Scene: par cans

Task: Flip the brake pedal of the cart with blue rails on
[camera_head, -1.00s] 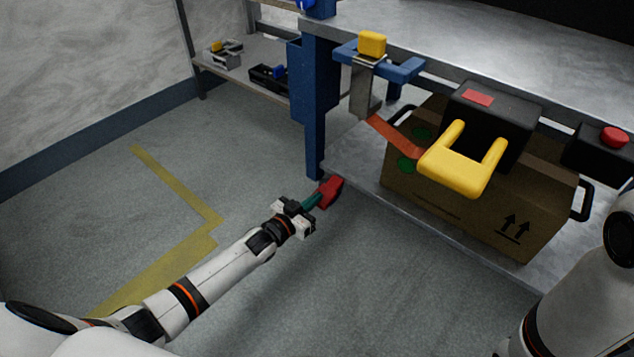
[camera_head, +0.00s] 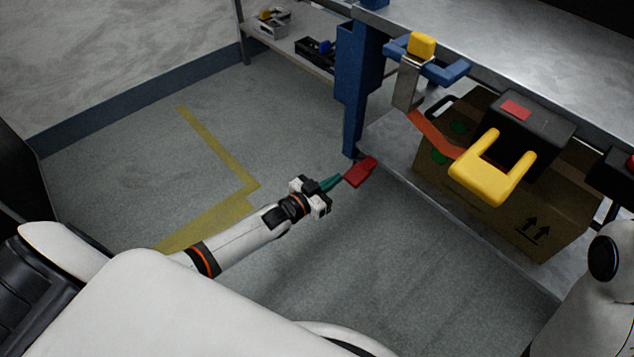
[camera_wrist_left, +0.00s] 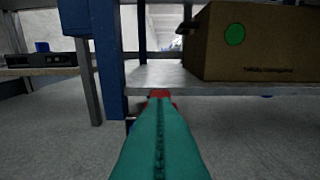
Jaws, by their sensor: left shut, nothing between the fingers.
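The cart with blue rails (camera_head: 356,95) stands at the right of the head view, with a grey lower deck. Its red brake pedal (camera_head: 360,172) sticks out low at the deck's near corner. My left gripper (camera_head: 332,183) is shut and empty, its green fingertips at the pedal's left end; I cannot tell whether they touch. In the left wrist view the closed green fingers (camera_wrist_left: 160,140) point at the pedal (camera_wrist_left: 160,94), of which only a small red part shows above them. My right arm (camera_head: 603,280) shows at the right edge; its gripper is out of view.
A cardboard box (camera_head: 500,208) stands on the lower deck. A yellow handle (camera_head: 482,185) and a black box with a red label (camera_head: 520,120) are above it. A grey shelf (camera_head: 290,42) is at the back left. The floor (camera_head: 130,150) at left is clear, with yellow tape.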

